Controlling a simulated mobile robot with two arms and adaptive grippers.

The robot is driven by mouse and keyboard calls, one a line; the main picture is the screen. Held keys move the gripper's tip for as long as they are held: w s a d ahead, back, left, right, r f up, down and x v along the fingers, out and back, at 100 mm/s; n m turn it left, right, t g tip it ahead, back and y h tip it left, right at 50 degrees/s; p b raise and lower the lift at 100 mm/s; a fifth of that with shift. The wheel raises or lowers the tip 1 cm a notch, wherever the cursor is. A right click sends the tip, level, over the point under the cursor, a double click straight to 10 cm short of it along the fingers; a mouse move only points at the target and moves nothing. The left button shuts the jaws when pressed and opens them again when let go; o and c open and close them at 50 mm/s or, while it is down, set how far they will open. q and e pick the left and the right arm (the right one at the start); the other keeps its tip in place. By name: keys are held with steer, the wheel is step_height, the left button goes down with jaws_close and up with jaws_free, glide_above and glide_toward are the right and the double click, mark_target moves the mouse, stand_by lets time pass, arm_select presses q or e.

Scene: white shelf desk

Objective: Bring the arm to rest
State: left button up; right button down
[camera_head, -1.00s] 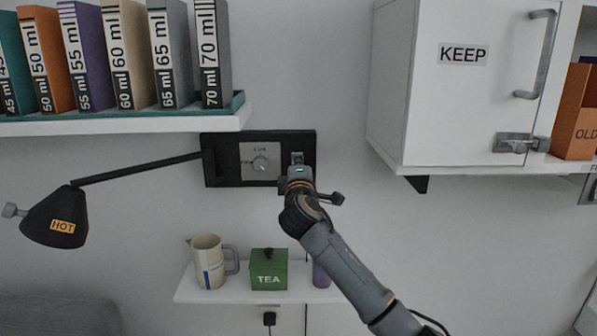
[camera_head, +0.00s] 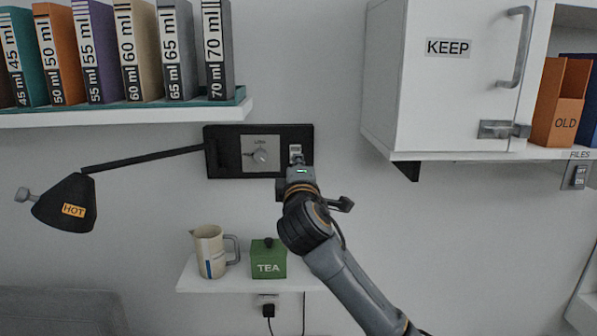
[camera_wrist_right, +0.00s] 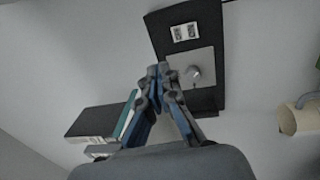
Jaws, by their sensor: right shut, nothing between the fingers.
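My right arm comes in from the lower right of the head view. My right gripper (camera_head: 297,160) is at the right end of a black wall panel (camera_head: 225,152), in front of or just below a small light switch (camera_head: 296,150); I cannot tell whether it touches. In the right wrist view the fingers (camera_wrist_right: 160,70) are shut together and empty. They point toward the panel, which also shows there (camera_wrist_right: 168,40), with its grey knob plate (camera_wrist_right: 192,70) and switch (camera_wrist_right: 185,32). My left gripper is out of view.
A black lamp marked HOT (camera_head: 66,203) hangs left on its arm. A wall shelf (camera_head: 125,118) with binders is upper left, a KEEP cabinet (camera_head: 445,90) upper right. A jug (camera_head: 211,255) and green TEA box (camera_head: 268,262) stand on a small shelf (camera_head: 230,287) below. Wall between is bare.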

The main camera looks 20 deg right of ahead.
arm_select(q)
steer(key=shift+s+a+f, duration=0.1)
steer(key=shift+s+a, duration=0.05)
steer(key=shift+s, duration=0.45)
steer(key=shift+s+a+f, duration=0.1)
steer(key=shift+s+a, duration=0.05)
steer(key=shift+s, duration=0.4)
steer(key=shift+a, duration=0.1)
